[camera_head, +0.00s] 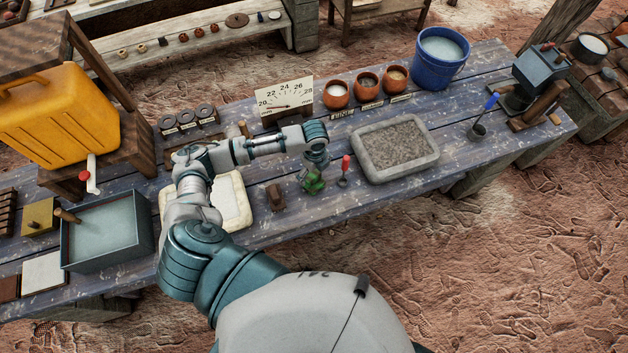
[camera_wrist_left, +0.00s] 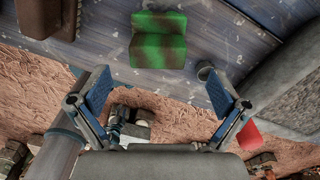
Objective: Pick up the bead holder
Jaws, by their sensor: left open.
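A small green stepped block (camera_head: 314,183) stands on the blue-grey plank table in the head view. It may be the bead holder; no label shows. In the left wrist view the green block (camera_wrist_left: 158,40) sits on the planks, beyond the fingertips and roughly centred between them. My left gripper (camera_head: 316,163) points down at the block, close above it, and hides part of its top. In the wrist view the left gripper (camera_wrist_left: 160,92) has its fingers wide apart with nothing between them. My right gripper is not in view.
A red-handled tool in a small cup (camera_head: 344,178) stands just right of the block. A small brown block (camera_head: 275,197) is to its left. A stone tray (camera_head: 361,157) lies further right, and a dial board (camera_head: 284,95) stands behind. The table's front edge is near.

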